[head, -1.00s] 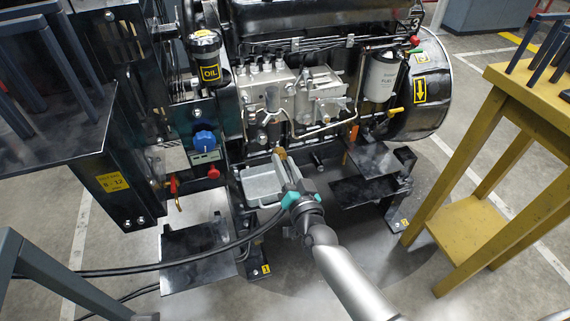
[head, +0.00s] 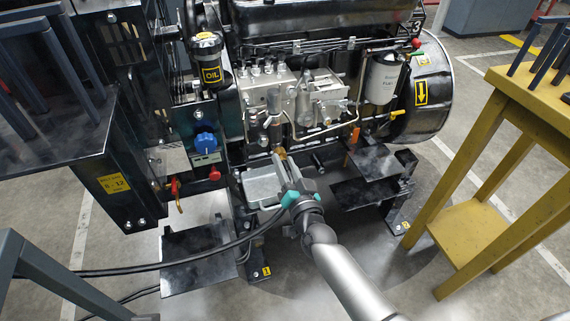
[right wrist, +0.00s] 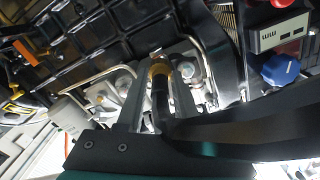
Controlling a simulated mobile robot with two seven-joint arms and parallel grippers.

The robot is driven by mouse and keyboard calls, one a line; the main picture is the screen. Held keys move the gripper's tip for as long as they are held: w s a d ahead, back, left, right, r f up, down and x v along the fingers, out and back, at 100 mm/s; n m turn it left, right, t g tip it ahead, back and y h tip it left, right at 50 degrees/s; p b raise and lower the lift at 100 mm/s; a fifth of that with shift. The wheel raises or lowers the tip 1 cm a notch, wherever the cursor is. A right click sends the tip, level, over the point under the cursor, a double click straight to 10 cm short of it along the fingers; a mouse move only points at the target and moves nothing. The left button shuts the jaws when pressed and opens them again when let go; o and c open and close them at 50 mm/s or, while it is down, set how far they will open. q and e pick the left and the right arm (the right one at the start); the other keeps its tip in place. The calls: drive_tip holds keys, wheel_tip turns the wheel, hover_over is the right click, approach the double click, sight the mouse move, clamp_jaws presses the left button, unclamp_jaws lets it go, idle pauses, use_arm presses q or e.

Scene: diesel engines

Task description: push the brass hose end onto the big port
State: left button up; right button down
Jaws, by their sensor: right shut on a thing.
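My right gripper (head: 283,163) reaches the lower front of the engine in the head view. Its fingers are shut on the black hose (right wrist: 160,104) just behind the brass hose end (right wrist: 159,72). The brass end points away from the wrist toward the engine and also shows as a small gold tip in the head view (head: 280,153). A round grey metal fitting (right wrist: 188,70) lies just right of the brass end in the right wrist view. I cannot pick out the big port for sure, or tell whether the brass end touches it. My left gripper is out of view.
A grey tray (head: 262,186) sits left of the gripper. The black hose runs off to the left. A white filter (head: 382,80), a blue knob (head: 205,142) and metal pipes surround the work area. A yellow table (head: 520,100) stands right.

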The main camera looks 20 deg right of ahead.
sight(288, 172)
drive_tip(key=shift+w, duration=0.15)
drive_tip(key=shift+c, duration=2.3)
unclamp_jaws()
drive_tip(key=shift+c, duration=0.4)
drive_tip(key=shift+s+p, duration=0.7)
drive_tip(key=shift+s, duration=0.6)
drive_tip(key=shift+s+d+p, duration=0.1)
drive_tip(key=shift+s+p, duration=0.8)
drive_tip(key=shift+s, duration=1.35)
